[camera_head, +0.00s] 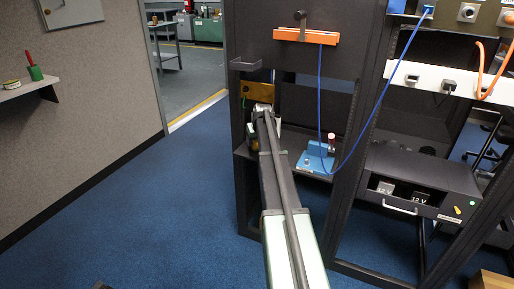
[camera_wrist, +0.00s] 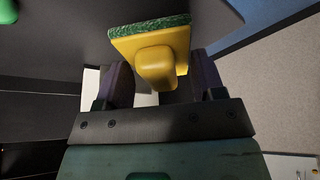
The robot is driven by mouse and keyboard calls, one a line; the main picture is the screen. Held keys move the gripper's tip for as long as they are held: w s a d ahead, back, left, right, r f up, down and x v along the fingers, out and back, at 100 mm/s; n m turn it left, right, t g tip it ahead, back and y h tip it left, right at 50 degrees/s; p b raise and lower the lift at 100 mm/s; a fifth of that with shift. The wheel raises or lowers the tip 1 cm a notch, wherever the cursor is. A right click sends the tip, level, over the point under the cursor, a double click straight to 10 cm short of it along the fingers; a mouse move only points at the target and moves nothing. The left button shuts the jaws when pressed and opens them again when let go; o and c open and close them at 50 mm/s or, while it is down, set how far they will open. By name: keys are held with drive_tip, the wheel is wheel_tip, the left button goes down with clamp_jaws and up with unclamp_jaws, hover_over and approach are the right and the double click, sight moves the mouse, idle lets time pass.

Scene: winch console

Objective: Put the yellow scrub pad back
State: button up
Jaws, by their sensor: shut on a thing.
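The yellow scrub pad (camera_wrist: 125,48) shows in the wrist view. It has a rounded yellow grip block and a green scouring layer along its far edge. My gripper (camera_wrist: 160,82) is shut on the grip block, with a dark finger on each side. In the head view my gripper (camera_head: 262,108) reaches into the left bay of the dark rack. A flat ochre-yellow piece (camera_head: 257,90) shows just behind it there; I cannot tell whether it is the pad. My arm hides part of the bay's shelf.
The dark rack (camera_head: 296,52) carries an orange bar with a blue cable hanging across its front. A blue block (camera_head: 316,158) with a red-topped part stands on its shelf, right of my arm. A wall shelf (camera_head: 25,90) at left holds a green-and-red item.

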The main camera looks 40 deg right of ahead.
sight(257, 147)
wheel_tip(257, 147, down, 4)
drive_tip(key=shift+s+r+b, duration=0.1)
drive_tip(key=shift+b, duration=0.9)
drive_tip(key=shift+r, duration=0.3)
drive_tip(key=shift+c, duration=0.2)
drive_tip(key=shift+f, duration=0.1)
drive_tip(key=o, duration=0.9)
drive_tip(key=p+v, duration=1.1)
drive_tip(key=v, duration=0.1)
drive_tip(key=shift+p, duration=0.35)
drive_tip(key=shift+a, duration=0.15)
